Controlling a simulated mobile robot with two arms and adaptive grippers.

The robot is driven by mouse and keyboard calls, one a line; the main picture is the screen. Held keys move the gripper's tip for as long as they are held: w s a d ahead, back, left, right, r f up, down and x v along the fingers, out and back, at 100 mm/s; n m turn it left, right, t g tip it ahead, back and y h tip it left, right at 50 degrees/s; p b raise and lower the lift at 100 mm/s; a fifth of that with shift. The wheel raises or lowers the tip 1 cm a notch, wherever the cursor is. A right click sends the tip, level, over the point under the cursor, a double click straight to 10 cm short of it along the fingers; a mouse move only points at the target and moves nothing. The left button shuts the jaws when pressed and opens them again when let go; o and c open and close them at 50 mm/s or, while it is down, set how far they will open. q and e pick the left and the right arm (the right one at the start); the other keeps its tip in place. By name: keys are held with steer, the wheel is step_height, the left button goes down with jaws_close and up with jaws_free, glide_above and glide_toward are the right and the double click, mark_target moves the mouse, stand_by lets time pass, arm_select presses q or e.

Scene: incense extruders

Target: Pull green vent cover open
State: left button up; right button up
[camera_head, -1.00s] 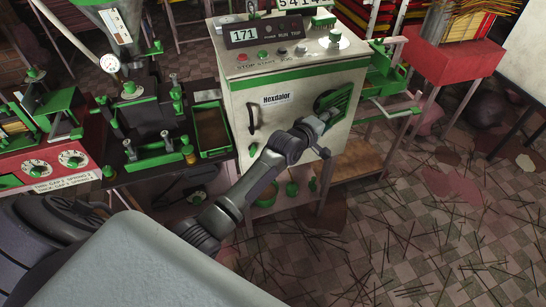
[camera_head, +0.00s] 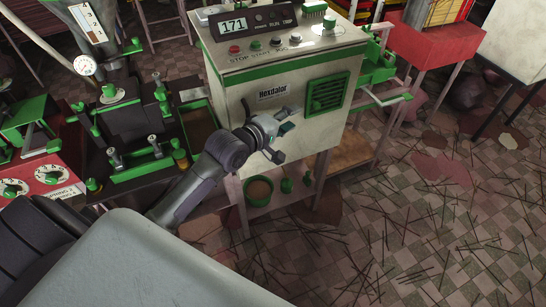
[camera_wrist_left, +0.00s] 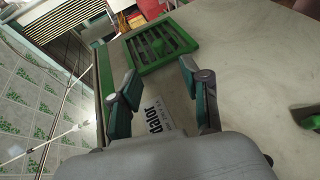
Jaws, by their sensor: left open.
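The green vent cover (camera_head: 328,93) is a slatted square on the front of the pale cabinet (camera_head: 290,108), right of the Hexdalor label (camera_head: 273,92). It looks flat against the panel in the head view. In the left wrist view the vent cover (camera_wrist_left: 152,46) lies beyond the fingertips, with a green piece standing out at its right part. My left gripper (camera_head: 282,142) is open and empty, below and left of the cover and apart from it. Its two spread fingers also show in the left wrist view (camera_wrist_left: 158,78). My right gripper is not seen.
A control panel with a 171 display (camera_head: 233,25) tops the cabinet. A green pot (camera_head: 259,190) sits on the lower shelf. Thin sticks litter the tiled floor at right.

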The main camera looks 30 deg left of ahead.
arm_select(q)
step_height(320, 180, down, 14)
steer(key=s+a+m+g+y, duration=0.2)
steer(key=s+a, duration=0.1)
steer(key=shift+f, duration=0.25)
stand_by(0.4)
